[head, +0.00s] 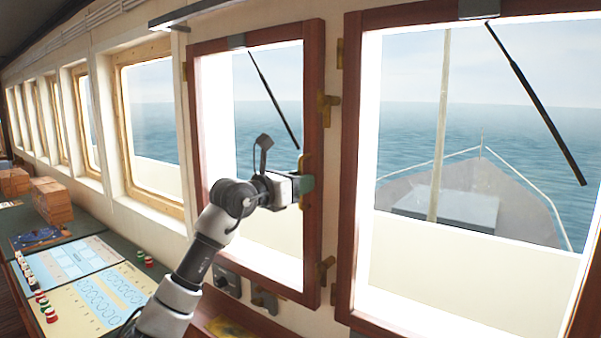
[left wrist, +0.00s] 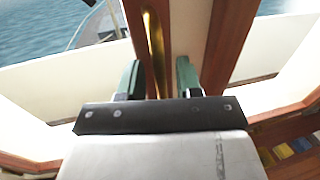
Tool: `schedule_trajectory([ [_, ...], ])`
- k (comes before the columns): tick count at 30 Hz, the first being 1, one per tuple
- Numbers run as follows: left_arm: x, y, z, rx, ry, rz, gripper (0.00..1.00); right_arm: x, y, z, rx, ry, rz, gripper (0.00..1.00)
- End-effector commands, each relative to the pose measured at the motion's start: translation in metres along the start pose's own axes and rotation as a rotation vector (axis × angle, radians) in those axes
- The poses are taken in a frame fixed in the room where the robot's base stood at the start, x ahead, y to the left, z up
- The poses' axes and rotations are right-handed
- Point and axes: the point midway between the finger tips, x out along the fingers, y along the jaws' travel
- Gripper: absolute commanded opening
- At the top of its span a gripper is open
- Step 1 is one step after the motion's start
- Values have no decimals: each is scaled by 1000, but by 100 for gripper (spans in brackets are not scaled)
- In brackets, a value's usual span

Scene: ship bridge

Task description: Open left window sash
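The left window sash (head: 314,60) is a red-brown wooden frame around a pane, in the middle of the head view. I cannot tell whether it stands slightly ajar. An upright brass handle (head: 306,162) is on its right stile. My left gripper (head: 305,185) is at this handle. In the left wrist view, the green fingers (left wrist: 160,80) are apart, one on each side of the brass handle (left wrist: 154,45), with a gap showing on the right side. The handle's lower end is hidden behind the gripper body. My right gripper is not in view.
A second red-brown window (head: 349,150) is to the right. Brass latches (head: 326,272) sit on the post between. A table with charts (head: 75,262), counters and brown blocks (head: 50,200) stands at the left. Small fittings (head: 226,281) are below the sash.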

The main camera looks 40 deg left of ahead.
Motion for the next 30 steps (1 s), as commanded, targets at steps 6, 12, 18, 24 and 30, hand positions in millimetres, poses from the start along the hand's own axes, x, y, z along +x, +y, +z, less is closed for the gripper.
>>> schedule_trajectory([
  [6,5,-1,-1,1,1,-1,35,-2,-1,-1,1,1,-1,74],
  [12,4,-1,-1,0,1,-1,23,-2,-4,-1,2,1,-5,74],
  [18,4,0,-1,0,1,-1,0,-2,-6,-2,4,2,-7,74],
  [24,4,0,-1,0,1,-1,0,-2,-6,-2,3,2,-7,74],
  [30,3,-1,-2,1,1,-20,0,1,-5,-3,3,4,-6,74],
])
